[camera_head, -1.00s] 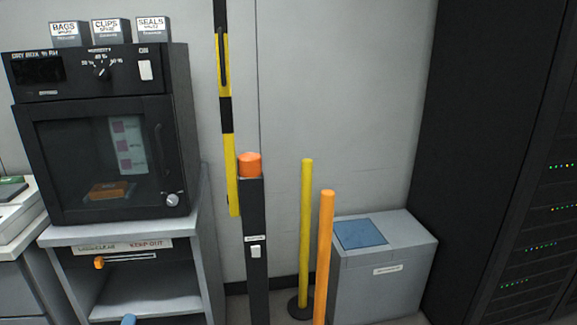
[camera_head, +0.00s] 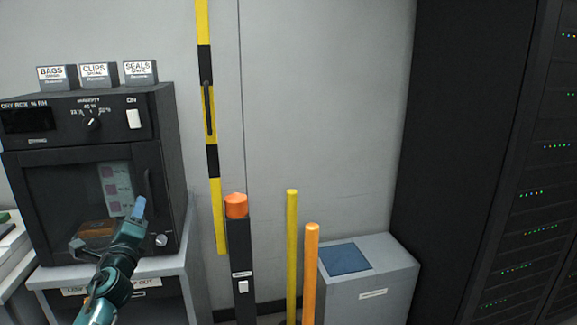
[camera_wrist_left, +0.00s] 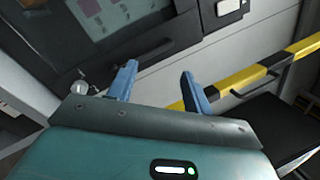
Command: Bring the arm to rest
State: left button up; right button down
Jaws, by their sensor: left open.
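My left gripper (camera_head: 112,222) is raised in front of the dry box (camera_head: 75,160) at the left of the head view. Its jaws are open, and the left wrist view shows the two blue fingers (camera_wrist_left: 158,88) apart with nothing between them. Beyond the fingers the left wrist view shows the dry box door (camera_wrist_left: 140,50) with its dark handle. I cannot tell whether the gripper touches the box. My right gripper is not in view.
A yellow and black striped bar (camera_head: 210,130) stands upright right of the dry box; it also shows in the left wrist view (camera_wrist_left: 240,80). A dark post with an orange cap (camera_head: 236,206), a yellow pole (camera_head: 291,250), an orange pole (camera_head: 310,270) and a grey bin (camera_head: 390,280) stand further right.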

pick_arm(q)
notch_tip(320, 180, up, 4)
jog(key=w+a, duration=0.2)
jog(key=s+d+f+n+g+h, duration=0.25)
jog(key=s+d+f+n, duration=0.2)
jog(key=f+n, duration=0.55)
jog(key=s+d+f+n+g+h, duration=0.25)
jog(key=s+d+f+n, duration=0.2)
jog(key=f+n, duration=0.5)
jog(key=s+d+f+g+h, duration=0.1)
jog(key=s+d+f, duration=0.3)
jog(key=s, duration=0.6)
jog(key=s+d+f+g+h, duration=0.1)
jog(key=s+d+f, duration=0.4)
jog(key=s, duration=0.5)
jog(key=s+d+f+g, duration=0.2)
jog(key=s+d+f, duration=0.3)
jog(key=s, duration=0.5)
jog(key=shift+d+g+h, duration=0.25)
jog(key=shift+g+h, duration=0.15)
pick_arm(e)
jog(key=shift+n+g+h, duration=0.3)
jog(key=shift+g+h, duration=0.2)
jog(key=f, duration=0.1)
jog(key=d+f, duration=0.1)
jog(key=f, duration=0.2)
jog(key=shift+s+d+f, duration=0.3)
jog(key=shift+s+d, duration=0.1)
pick_arm(q)
jog(key=shift+o, duration=0.3)
